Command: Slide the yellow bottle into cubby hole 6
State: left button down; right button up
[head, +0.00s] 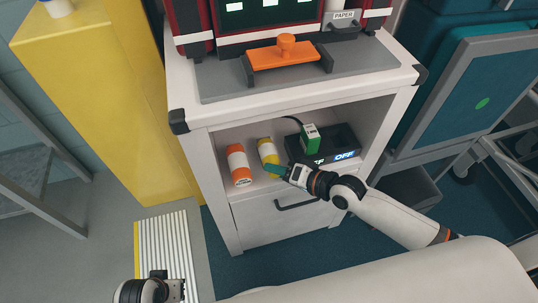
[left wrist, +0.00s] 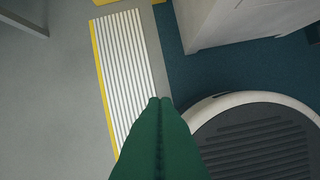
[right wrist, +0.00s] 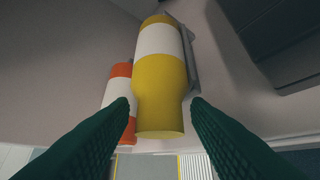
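The yellow bottle (head: 265,146), with a white band, is in the open shelf of the white cabinet. It also shows in the right wrist view (right wrist: 160,88), with its narrower end towards me. My right gripper (head: 273,169) is at the shelf's front edge. Its green fingers (right wrist: 160,104) are apart, one on each side of the bottle's narrow end, with a small gap on each side. My left gripper (left wrist: 160,101) is low at the lower left of the head view, its fingers together with nothing visible between them. I see no numbered cubby hole.
An orange bottle (head: 237,162) is close left of the yellow one, near my right gripper's left finger. A dark box with an OFF sign (head: 345,155) and a green device (head: 310,138) are to the right. A drawer handle (head: 297,203) is below the shelf.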

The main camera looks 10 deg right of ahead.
jog(key=c, duration=0.8)
jog(key=shift+r, duration=0.2)
jog(key=shift+c, duration=0.2)
